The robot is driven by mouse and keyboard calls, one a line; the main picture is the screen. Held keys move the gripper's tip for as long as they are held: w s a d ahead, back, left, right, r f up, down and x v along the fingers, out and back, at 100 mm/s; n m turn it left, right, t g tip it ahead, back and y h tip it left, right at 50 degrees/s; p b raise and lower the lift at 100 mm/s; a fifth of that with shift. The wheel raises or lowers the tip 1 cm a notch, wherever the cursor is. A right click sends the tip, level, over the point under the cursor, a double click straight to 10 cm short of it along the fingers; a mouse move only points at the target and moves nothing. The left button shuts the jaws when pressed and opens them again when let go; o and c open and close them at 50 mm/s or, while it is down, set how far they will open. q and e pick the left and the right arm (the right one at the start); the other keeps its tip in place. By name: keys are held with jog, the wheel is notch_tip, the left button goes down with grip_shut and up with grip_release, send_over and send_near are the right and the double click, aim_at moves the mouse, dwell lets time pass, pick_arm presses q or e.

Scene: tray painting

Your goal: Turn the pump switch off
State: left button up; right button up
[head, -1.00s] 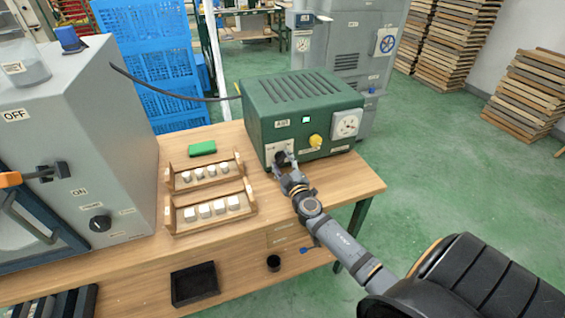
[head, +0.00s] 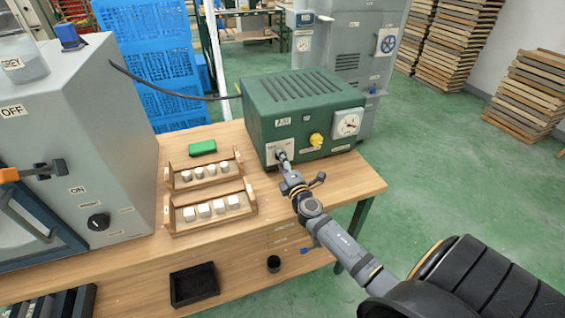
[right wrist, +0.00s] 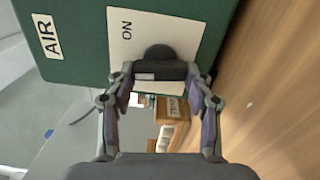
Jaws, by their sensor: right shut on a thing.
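The pump switch (head: 281,154) is a dark lever on a pale plate at the lower left of the green box's (head: 300,105) front. In the right wrist view the switch (right wrist: 158,70) is a dark bar with a round base, below an ON label (right wrist: 126,31). My right gripper (head: 284,163) is shut on the switch, with a finger (right wrist: 158,76) on each side of it. The small square indicator (head: 306,118) on the box front looks dark bluish. An AIR label shows beside the plate. My left gripper is not in view.
Two wooden racks (head: 211,226) with white blocks and a green block (head: 202,147) stand left of the green box. A large grey cabinet (head: 90,120) fills the left.

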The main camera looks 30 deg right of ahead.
jog(key=n, duration=0.3)
jog(key=shift+f+n, duration=0.1)
jog(key=shift+n, duration=0.3)
jog(key=shift+f+n+p, duration=0.1)
jog(key=shift+n+p, duration=0.2)
jog(key=shift+n, duration=1.5)
jog(key=shift+d, duration=0.1)
jog(key=o, duration=1.2)
jog(key=shift+s, duration=0.1)
jog(key=v, duration=1.2)
